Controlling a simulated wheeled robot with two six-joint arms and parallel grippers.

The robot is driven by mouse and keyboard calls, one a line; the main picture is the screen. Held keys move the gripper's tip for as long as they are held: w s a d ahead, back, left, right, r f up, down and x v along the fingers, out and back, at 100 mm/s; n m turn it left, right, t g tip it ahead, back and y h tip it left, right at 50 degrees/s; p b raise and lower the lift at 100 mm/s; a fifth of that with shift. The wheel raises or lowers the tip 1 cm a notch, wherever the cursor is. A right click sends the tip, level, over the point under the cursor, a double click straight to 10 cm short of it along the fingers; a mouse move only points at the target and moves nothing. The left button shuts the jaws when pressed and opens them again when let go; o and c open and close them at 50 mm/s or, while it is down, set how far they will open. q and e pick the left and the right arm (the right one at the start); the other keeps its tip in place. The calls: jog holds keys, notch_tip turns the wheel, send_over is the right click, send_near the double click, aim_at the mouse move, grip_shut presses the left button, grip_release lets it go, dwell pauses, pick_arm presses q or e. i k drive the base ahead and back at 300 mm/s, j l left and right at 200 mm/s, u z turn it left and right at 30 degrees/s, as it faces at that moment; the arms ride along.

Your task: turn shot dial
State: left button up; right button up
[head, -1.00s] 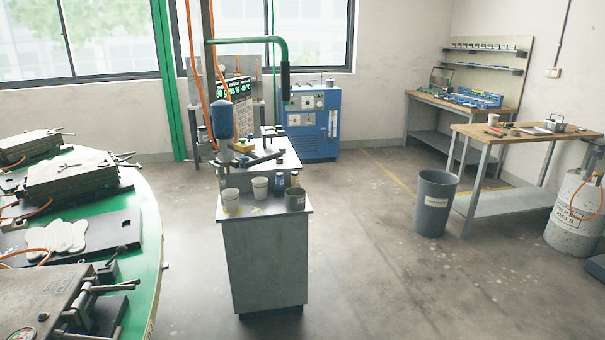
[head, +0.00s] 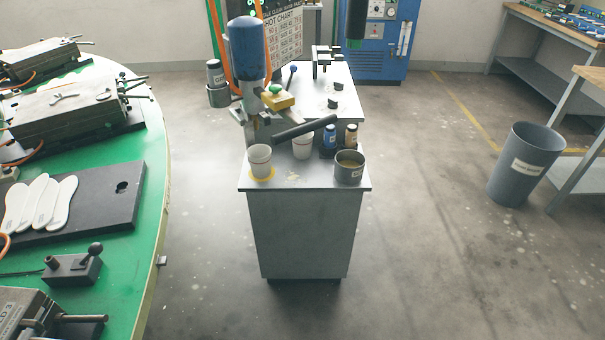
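No dial can be told apart for certain in the head view. A blue cylindrical dispensing head (head: 247,48) hangs over the small grey workstation, with a yellow block (head: 278,101) bearing a green knob below it and a dark bar beside it. A shot chart (head: 281,32) stands behind, partly hidden by the blue head. A blue machine cabinet (head: 382,45) with a gauge and small controls stands at the back, its top cut off. Neither of my grippers is in view.
The workstation top (head: 218,186) is no obstacle-free surface: the grey cabinet (head: 305,235) carries cups (head: 260,162), small bottles (head: 351,136) and a grey pot (head: 349,168). A green carousel table (head: 120,235) with moulds and white insoles (head: 40,204) is left. A grey bin (head: 525,165) stands right. Floor between is clear.

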aim_at(331, 104)
jog(key=u, duration=0.5)
jog(key=j+u, duration=0.15)
jog(key=u, duration=0.85)
jog(key=i+u, duration=0.1)
jog(key=u, duration=0.4)
jog(key=k+l+z, duration=0.15)
jog(key=l+z, duration=1.35)
jog(key=l, duration=0.15)
jog(key=i, duration=0.05)
